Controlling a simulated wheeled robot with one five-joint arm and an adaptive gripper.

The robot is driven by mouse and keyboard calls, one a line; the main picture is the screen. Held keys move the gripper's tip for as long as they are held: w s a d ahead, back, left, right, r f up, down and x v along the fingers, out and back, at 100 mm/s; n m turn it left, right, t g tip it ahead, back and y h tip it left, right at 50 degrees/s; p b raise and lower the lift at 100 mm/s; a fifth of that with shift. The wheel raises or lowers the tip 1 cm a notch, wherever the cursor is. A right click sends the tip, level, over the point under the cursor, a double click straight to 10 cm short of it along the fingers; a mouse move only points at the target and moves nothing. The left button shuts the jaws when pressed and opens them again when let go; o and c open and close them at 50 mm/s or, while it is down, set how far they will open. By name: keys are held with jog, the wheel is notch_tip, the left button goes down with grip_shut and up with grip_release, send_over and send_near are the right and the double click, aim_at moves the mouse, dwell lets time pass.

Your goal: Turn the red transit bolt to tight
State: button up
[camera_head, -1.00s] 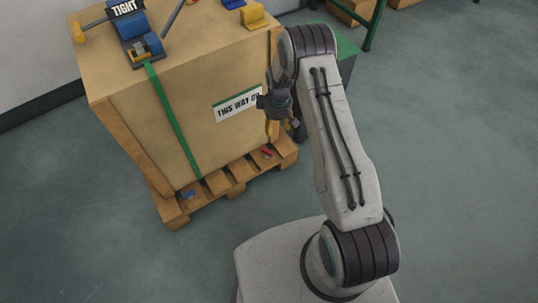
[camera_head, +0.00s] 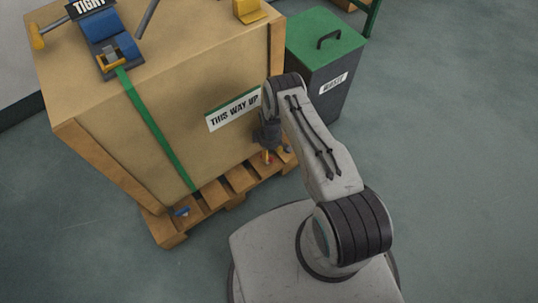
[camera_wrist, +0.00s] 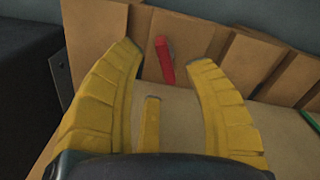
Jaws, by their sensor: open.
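The red transit bolt (camera_wrist: 165,60) shows in the wrist view as a short red bar at the pallet, just beyond and between my fingertips. In the head view my gripper (camera_head: 268,157) points down at the pallet's right front part, close to the crate's front face. The red bolt is mostly hidden behind my gripper there. A blue piece (camera_head: 183,212) sits at the pallet's left end.
The wooden crate (camera_head: 190,100) stands on a pallet (camera_head: 165,232), bound by a green strap (camera_head: 155,125) with a blue ratchet (camera_head: 102,35) on top. A green-lidded waste bin (camera_head: 322,80) stands to its right. Floor at far right is clear.

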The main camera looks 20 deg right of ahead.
aim_at(270, 157)
jog(key=shift+f+b, duration=0.9)
jog(key=shift+f, duration=1.7)
jog(key=shift+c, duration=0.2)
grip_shut()
